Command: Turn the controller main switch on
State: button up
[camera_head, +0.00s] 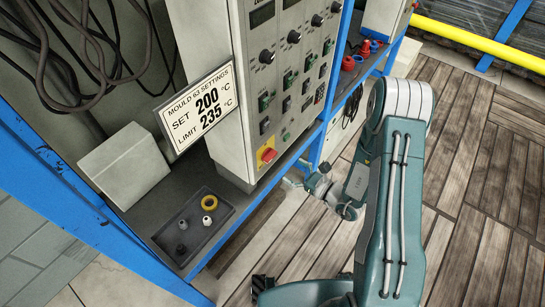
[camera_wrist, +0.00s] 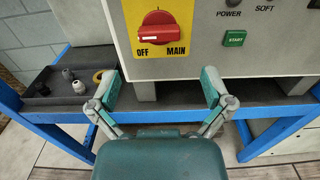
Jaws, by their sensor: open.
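The controller main switch (camera_wrist: 157,30) is a red rotary knob on a yellow plate marked OFF and MAIN, low on the grey controller panel (camera_wrist: 260,62). In the wrist view its handle bar looks horizontal. In the head view the switch (camera_head: 268,155) sits at the panel's lower left corner. My gripper (camera_wrist: 161,88) is open and empty, its two fingers spread wide below the switch in the wrist view and apart from the knob. In the head view its fingers are small and hard to make out beside the bench edge.
A green START button (camera_wrist: 235,38) sits right of the switch. A dark tray (camera_head: 188,249) with small fittings and a yellow ring stands on the bench. A settings sign (camera_head: 198,107) reads SET 200, LIMIT 235. The blue bench frame (camera_wrist: 283,109) runs below the panel.

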aim_at(273, 158)
jog(key=x, duration=0.8)
jog(key=shift+s, duration=0.1)
jog(key=c, duration=1)
